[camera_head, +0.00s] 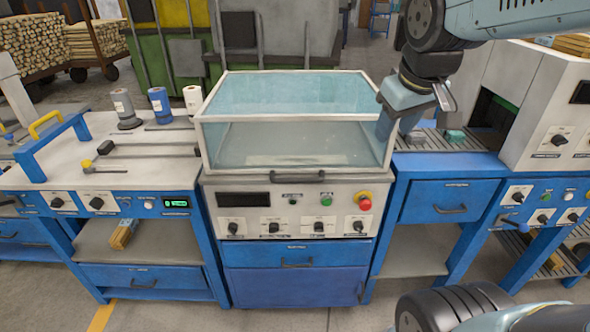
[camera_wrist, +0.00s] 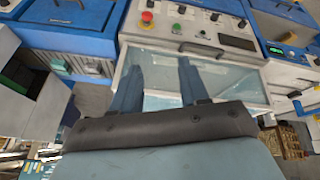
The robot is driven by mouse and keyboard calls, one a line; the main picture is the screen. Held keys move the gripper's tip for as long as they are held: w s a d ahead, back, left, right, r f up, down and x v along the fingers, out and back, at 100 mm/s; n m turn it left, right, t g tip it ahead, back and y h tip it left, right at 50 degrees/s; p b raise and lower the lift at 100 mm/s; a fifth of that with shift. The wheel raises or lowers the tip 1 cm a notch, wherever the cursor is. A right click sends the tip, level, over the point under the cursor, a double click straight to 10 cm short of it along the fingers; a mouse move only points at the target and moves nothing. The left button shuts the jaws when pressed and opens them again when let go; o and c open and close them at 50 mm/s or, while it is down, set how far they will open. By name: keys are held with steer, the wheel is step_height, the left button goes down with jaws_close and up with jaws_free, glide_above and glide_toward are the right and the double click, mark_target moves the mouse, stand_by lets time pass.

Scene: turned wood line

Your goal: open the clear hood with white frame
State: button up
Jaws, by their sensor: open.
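The clear hood with white frame (camera_head: 270,138) sits down over the top of the middle machine in the head view, and looks closed. Its bluish clear panels and pale frame also show in the wrist view (camera_wrist: 232,82), past my fingers. My gripper (camera_head: 384,128) is at the hood's right end, close to the front right corner. In the wrist view my gripper (camera_wrist: 158,66) has its two blue fingers apart, with the machine front beyond them. Nothing shows between them. I cannot tell whether a finger touches the hood.
Below the hood is a control panel (camera_head: 290,227) with a red emergency button (camera_head: 365,202). On the left bench (camera_head: 150,180) stand several rolls. On the right, a roller conveyor (camera_head: 455,163) carries small blocks by a tunnel machine (camera_head: 548,110). Floor in front is partly clear.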

steer(key=w+a+f+n+g, duration=0.1)
steer(key=w+a+f+n, duration=0.3)
steer(key=w+a+n, duration=0.45)
steer(key=n+g, duration=0.2)
steer(key=n, duration=0.4)
glide_toward(296, 179)
steer(key=shift+m, duration=0.25)
steer(key=f, duration=0.2)
steer(key=w+f, duration=0.1)
steer(key=f, duration=0.5)
steer(key=shift+w+d+f, duration=0.1)
steer(key=shift+w+f, duration=0.1)
steer(key=shift+w, duration=0.1)
jaws_close()
